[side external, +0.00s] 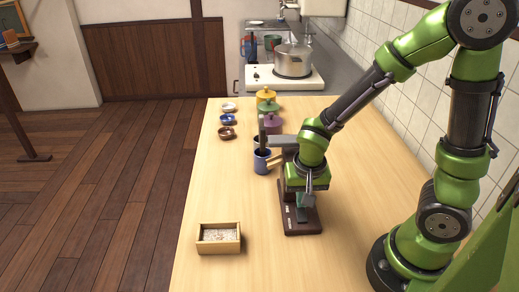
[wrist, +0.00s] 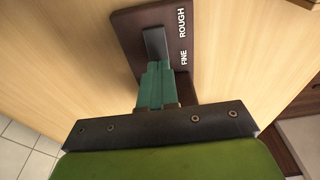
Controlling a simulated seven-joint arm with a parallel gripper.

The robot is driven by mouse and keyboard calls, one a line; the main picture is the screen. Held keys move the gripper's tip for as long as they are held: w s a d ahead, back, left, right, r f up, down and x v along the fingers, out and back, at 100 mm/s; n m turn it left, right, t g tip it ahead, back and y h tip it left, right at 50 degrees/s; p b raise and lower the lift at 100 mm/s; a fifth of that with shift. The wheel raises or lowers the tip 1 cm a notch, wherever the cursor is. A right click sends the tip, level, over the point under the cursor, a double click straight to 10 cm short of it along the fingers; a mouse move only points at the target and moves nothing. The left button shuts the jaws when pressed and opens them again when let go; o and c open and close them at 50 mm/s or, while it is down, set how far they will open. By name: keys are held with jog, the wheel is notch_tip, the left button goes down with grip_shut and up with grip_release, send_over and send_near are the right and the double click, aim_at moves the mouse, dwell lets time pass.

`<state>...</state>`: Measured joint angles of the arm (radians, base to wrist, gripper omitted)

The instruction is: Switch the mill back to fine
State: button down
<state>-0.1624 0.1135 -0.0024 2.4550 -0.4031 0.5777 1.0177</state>
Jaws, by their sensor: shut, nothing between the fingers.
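The mill's dark brown base (side external: 303,227) stands on the table in the side view, largely hidden behind my arm. In the wrist view the base (wrist: 127,25) carries the white words ROUGH and FINE along one edge. A dark grey lever (wrist: 155,42) lies on it, reaching from my fingertips to beside the ROUGH end. My gripper (wrist: 158,68) is shut and empty, its teal fingers at the lever's FINE-side end. I cannot tell whether they touch it. The side view shows my gripper (side external: 305,200) low over the base.
A blue mug (side external: 262,163) stands left of the mill. Purple (side external: 273,125), green (side external: 267,111) and yellow (side external: 266,96) lidded pots and several small bowls (side external: 227,132) stand farther back. A wooden box (side external: 219,248) sits front left. The table's front middle is clear.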

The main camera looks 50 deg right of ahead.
jog(key=shift+f, duration=0.85)
dwell(0.7)
jog(key=shift+r, duration=3.55)
jog(key=n, duration=0.1)
notch_tip(320, 180, up, 8)
jog(key=n+t+y, duration=0.2)
jog(key=n+t, duration=0.1)
jog(key=n, duration=0.1)
send_over(301, 212)
jog(key=s+a, duration=0.1)
jog(key=s, duration=0.1)
notch_tip(301, 212, up, 6)
jog(key=s+t+y, duration=0.1)
jog(key=t, duration=0.2)
jog(key=shift+s+r, duration=0.15)
